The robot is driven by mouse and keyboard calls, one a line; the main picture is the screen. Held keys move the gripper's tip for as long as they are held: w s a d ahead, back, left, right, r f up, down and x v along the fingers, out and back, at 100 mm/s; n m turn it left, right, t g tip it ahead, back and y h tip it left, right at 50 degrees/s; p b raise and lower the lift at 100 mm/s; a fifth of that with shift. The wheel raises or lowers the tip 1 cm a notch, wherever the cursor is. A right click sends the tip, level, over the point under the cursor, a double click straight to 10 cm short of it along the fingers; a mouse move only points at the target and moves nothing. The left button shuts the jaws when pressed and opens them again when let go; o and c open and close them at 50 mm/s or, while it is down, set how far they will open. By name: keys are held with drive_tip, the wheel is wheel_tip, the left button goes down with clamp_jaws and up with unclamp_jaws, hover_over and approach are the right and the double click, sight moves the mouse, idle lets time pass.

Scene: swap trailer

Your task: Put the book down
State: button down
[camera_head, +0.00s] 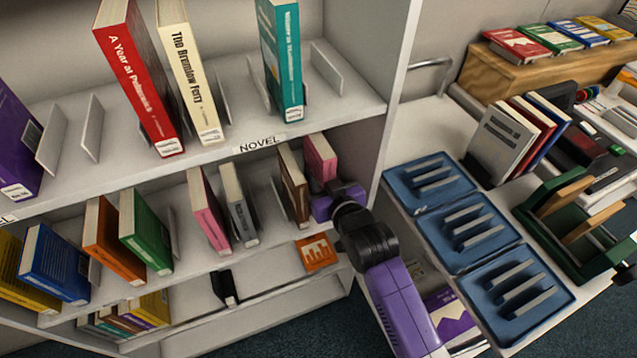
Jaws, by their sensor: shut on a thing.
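A pink book (320,157) stands nearly upright at the right end of the middle shelf (262,245), beside a brown book (293,185). My gripper (325,200) is at the lower part of the pink book, shut on it. The gripper's purple body and my arm hide the book's lower end, so I cannot tell whether it touches the shelf board. The fingertips are also mostly hidden.
The bookcase's right side panel (400,90) is close to my gripper. Grey and pink books (208,210) stand farther left on the shelf. Blue slotted trays (465,232) lie on the trolley at right.

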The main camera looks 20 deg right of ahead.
drive_tip(key=shift+w+f, duration=0.15)
drive_tip(key=shift+f, duration=0.55)
drive_tip(key=shift+w+f, duration=0.1)
drive_tip(key=shift+f, duration=0.55)
drive_tip(key=shift+f, duration=0.15)
drive_tip(key=c, duration=1.1)
unclamp_jaws()
drive_tip(key=shift+s, duration=0.15)
drive_tip(key=v, duration=1.2)
